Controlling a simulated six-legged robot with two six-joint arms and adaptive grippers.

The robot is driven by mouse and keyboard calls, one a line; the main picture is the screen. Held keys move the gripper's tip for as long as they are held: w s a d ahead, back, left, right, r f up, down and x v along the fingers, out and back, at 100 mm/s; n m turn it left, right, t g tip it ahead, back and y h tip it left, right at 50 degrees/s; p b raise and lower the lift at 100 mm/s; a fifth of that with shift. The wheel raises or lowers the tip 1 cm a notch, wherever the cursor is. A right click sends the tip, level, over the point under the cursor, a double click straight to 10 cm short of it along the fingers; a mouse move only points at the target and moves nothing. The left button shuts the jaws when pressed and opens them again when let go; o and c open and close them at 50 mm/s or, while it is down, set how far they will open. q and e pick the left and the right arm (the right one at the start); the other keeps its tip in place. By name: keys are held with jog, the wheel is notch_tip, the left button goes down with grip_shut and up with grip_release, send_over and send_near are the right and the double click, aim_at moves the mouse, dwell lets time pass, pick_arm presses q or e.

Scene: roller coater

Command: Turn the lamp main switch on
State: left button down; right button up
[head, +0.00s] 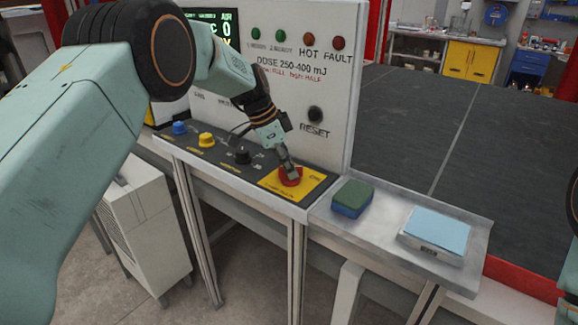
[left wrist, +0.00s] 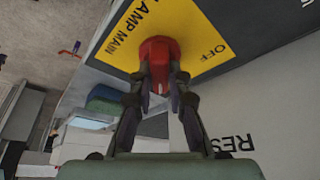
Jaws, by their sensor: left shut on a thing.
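The lamp main switch is a red knob (head: 290,176) on a yellow plate (head: 312,184) at the right end of the sloped control panel. In the left wrist view the red knob (left wrist: 158,58) sits on the yellow plate (left wrist: 190,22), which reads "LAMP MAIN" and "OFF". My left gripper (head: 290,168) reaches down onto the knob, and its two fingers (left wrist: 158,80) are closed on the knob's sides. The exact angle of the knob is hard to tell. My right gripper does not show; only a piece of my arm is at the right edge.
Blue (head: 179,128), yellow (head: 206,139) and black (head: 242,156) knobs stand left on the panel. A black RESET button (head: 315,114) is on the upright face. A green-and-blue sponge (head: 351,198) and a light-blue pad (head: 436,230) lie on the metal shelf (head: 390,222) to the right.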

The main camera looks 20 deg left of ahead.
pick_arm(q)
jog(key=shift+w+r, duration=0.2)
jog(key=shift+r, duration=0.05)
jog(key=c, duration=1.6)
grip_release()
jog(key=o, duration=0.3)
jog(key=shift+s+f, duration=0.15)
jog(key=v, duration=1.2)
